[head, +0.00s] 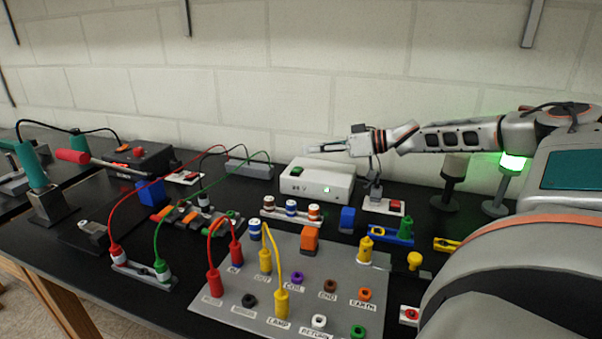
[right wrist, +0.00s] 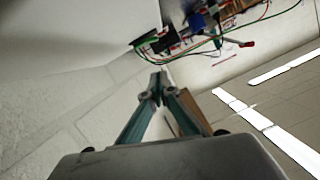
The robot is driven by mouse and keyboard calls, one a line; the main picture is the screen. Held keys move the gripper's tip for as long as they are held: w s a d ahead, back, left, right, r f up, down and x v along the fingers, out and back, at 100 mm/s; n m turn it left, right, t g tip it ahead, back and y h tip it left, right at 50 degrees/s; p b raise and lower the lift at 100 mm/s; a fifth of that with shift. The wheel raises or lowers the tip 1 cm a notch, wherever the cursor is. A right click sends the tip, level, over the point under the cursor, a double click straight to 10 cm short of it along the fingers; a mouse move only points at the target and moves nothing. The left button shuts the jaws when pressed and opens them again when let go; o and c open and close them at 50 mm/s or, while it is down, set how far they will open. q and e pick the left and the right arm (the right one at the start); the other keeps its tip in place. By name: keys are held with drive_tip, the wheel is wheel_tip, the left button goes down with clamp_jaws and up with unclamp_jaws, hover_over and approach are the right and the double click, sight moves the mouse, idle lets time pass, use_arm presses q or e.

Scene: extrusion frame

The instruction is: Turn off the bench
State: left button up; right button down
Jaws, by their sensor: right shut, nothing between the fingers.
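The bench carries a white power box (head: 318,183) with a green switch (head: 297,171), a small green lit light (head: 327,189) and a dark voltage marking too small to read surely. A red switch (head: 396,207) sits on a white plate right of the box; another red switch (head: 191,176) lies at the back left. A lamp on a post (head: 513,163) glows green. My right gripper (head: 308,150) is shut and empty, pointing left above the back of the power box, apart from it. Its closed fingers show in the right wrist view (right wrist: 158,88). My left gripper is out of view.
A grey terminal board (head: 260,300) with red and yellow leads fills the front. Red and green leads (head: 165,185) arch on the left. An unlit lamp (head: 454,168) stands right of the box. A pale block wall (head: 300,90) rises close behind my right gripper.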

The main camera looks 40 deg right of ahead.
sight(304, 174)
drive_tip(key=shift+w+a+f+b, duration=0.35)
drive_tip(key=shift+w+f+b, duration=0.1)
drive_tip(key=shift+w+f, duration=0.2)
drive_tip(key=shift+w+a+f, duration=0.1)
drive_tip(key=shift+a+f, duration=0.3)
drive_tip(key=shift+f, duration=0.55)
drive_tip(key=shift+s+a+f, duration=0.1)
drive_tip(key=shift+s+f, duration=0.15)
drive_tip(key=shift+a+f, duration=0.1)
drive_tip(key=shift+f, duration=0.1)
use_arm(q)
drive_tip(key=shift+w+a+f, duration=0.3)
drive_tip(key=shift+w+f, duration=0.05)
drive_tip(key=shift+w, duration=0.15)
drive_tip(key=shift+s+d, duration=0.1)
